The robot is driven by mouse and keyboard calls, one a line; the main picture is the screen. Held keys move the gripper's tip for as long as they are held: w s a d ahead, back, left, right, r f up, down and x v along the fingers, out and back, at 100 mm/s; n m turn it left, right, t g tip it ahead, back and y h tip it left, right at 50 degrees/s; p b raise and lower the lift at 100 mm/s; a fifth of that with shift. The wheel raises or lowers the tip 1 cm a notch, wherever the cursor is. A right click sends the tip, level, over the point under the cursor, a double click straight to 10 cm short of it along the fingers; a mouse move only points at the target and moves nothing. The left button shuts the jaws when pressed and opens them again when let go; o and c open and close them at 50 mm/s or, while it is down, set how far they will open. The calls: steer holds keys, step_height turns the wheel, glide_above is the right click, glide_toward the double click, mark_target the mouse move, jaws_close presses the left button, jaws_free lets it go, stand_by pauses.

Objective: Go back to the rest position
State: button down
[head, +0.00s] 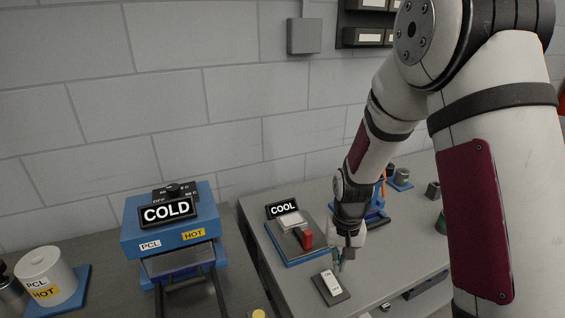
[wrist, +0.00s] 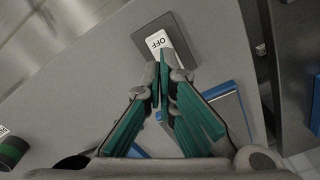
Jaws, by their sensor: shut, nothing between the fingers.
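My gripper (head: 340,262) is low over the right bench in the head view, its fingers pointing down close to a small dark plate with a white rocker switch (head: 331,282). In the wrist view the green-padded fingers of my gripper (wrist: 161,68) meet at their tips, with nothing between them. The white switch (wrist: 159,41) lies just beyond the tips and reads OFF. I cannot tell whether the fingertips touch it.
A blue heater box (head: 172,228) with a COLD sign stands on the left bench. A white PCL drum (head: 45,275) sits left of it. A blue-edged unit with a red handle (head: 304,238) and a COOL sign (head: 283,208) stands left of my gripper.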

step_height(320, 180, up, 11)
steer(key=s+t, duration=0.1)
steer(key=t, duration=0.1)
steer(key=s+r+n+t+b, duration=0.2)
steer(key=s+r+t, duration=0.1)
steer(key=s+r, duration=1.2)
steer(key=shift+s+r+t+b, duration=0.3)
steer(key=shift+s+b, duration=0.1)
steer(key=shift+s, duration=0.6)
